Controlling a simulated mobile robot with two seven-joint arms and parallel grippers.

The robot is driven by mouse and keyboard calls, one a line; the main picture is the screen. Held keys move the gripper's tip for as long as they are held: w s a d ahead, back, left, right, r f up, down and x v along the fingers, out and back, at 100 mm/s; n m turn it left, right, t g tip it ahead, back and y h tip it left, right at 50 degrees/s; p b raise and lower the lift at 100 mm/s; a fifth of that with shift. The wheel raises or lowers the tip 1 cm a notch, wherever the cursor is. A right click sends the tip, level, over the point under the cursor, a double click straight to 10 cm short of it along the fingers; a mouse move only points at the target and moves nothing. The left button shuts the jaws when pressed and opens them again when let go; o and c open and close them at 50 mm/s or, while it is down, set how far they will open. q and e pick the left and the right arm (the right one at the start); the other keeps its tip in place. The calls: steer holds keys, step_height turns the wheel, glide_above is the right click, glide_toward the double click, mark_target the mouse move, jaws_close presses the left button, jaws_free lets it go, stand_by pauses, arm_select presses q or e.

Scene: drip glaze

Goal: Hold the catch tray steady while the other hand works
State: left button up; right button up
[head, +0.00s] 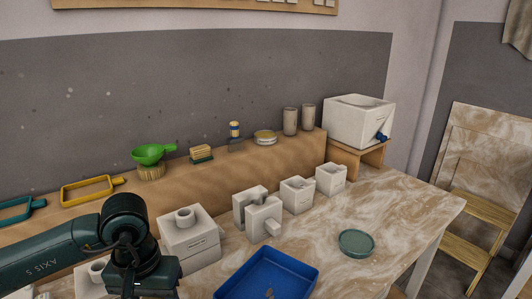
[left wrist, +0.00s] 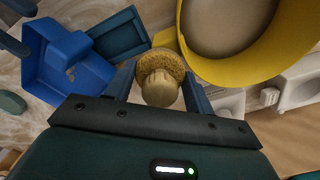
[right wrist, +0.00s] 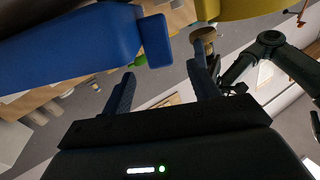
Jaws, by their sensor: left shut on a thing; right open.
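The catch tray appears to be the blue tray (head: 268,275) on the marbled table at the bottom of the head view, cut off by the frame edge. A large blue piece (right wrist: 70,45) with a tab fills the upper left of the right wrist view. My left gripper (left wrist: 160,78) is shut on a round tan speckled knob (left wrist: 160,88), beside a yellow vessel (left wrist: 245,40) with beige inside. Whether knob and vessel are joined I cannot tell. My right gripper (right wrist: 160,88) is open and empty below the blue piece. Neither gripper shows in the head view.
White plaster blocks (head: 262,216) stand in a row across the table. A round green dish (head: 356,243) lies at right with clear table around it. A wooden shelf behind holds a green scoop (head: 150,153), yellow frame (head: 88,190) and cups. A white tank (head: 358,120) stands back right.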

steer(key=shift+x, duration=2.85)
jaws_close()
